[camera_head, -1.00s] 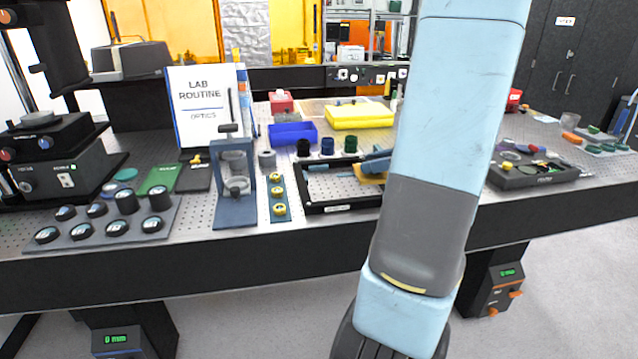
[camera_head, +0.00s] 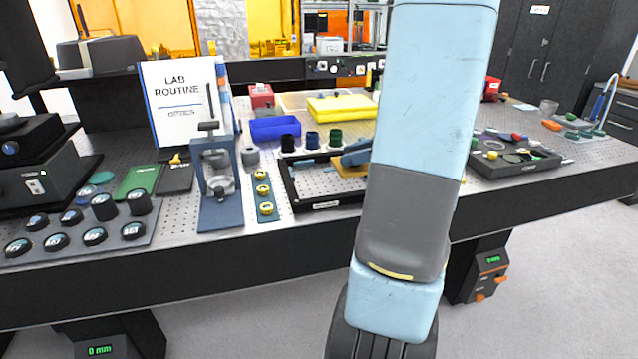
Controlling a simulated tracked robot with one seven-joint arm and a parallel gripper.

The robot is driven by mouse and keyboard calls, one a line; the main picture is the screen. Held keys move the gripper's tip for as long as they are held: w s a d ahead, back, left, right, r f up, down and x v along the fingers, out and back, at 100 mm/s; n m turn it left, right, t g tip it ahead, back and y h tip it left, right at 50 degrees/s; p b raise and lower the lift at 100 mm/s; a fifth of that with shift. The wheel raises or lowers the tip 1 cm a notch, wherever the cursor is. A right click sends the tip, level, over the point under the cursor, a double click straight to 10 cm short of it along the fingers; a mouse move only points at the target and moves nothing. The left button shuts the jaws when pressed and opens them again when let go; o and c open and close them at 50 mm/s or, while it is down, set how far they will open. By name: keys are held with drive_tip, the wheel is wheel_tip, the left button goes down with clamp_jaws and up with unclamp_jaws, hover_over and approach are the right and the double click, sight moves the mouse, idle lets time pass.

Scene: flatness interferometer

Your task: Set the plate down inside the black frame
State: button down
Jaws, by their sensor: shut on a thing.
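The black frame (camera_head: 322,205) lies on the perforated bench top, left of my arm. Its front and left bars show, and its right part is hidden behind my arm. A steel-blue part of my gripper (camera_head: 357,155) shows past the left edge of my arm, over the back right of the frame. A flat amber plate (camera_head: 349,170) shows just under it, partly covered. The gripper is shut on the plate, though the fingertips are mostly hidden. I cannot tell whether the plate touches the bench or the frame.
A strip with yellow knobs (camera_head: 264,190) lies close left; a black tray (camera_head: 515,160) sits right.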

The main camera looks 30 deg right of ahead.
drive_tip(key=w+a+f, duration=0.2)
drive_tip(key=w+f, duration=0.2)
drive_tip(key=w, duration=0.5)
hover_over(317, 188)
drive_tip(key=f, duration=0.5)
drive_tip(key=shift+s+a+f, duration=0.1)
drive_tip(key=shift+s+f, duration=0.1)
drive_tip(key=shift+f, duration=0.1)
drive_tip(key=shift+w+f, duration=0.15)
drive_tip(key=shift+f, duration=1.55)
drive_tip(key=c, duration=0.6)
unclamp_jaws()
